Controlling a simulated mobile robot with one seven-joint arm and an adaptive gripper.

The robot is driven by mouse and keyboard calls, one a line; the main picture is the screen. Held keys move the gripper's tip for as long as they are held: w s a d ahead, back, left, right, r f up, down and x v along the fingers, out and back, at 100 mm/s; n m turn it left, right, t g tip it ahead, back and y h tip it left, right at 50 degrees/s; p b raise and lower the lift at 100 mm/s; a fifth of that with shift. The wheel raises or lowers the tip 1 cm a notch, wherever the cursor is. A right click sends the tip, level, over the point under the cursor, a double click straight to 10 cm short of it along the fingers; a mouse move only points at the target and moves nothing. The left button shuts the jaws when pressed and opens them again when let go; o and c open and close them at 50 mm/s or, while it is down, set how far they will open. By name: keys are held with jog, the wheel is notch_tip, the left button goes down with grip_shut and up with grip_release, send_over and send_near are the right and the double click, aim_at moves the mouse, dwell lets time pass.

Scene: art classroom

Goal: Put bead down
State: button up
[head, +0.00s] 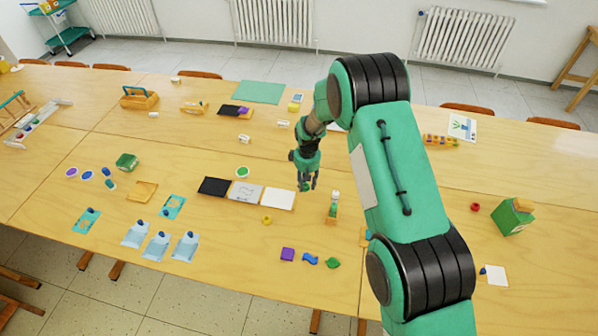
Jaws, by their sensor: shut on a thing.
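My gripper (306,184) is in the middle of the head view, pointing down over the table just right of a white card (278,199). It is shut on a small green bead (305,187), which shows between the fingertips and is partly hidden by them. I cannot tell whether the bead touches the table. A yellow bead-like piece (267,220) lies in front of the white card.
Left of the white card lie a grey patterned card (246,193) and a black card (213,187). A small upright bottle on a wooden stand (332,208) is close to the right of my gripper. Purple (287,254), blue (310,259) and green (333,263) pieces lie nearer the front edge.

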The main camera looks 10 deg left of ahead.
jog(key=w+a, duration=0.1)
jog(key=w, duration=0.2)
jog(key=w+a, duration=0.2)
jog(key=w, duration=0.1)
jog(key=w+a+f, duration=0.1)
jog(key=w, duration=0.3)
jog(key=shift+a+b, duration=0.3)
jog(key=shift+b, duration=0.05)
jog(key=shift+f, duration=0.1)
jog(key=shift+f, duration=1.65)
jog(key=shift+f, duration=0.15)
jog(key=o, duration=0.8)
notch_tip(320, 180, up, 12)
jog(key=shift+r+p, duration=0.15)
jog(key=shift+p, duration=0.15)
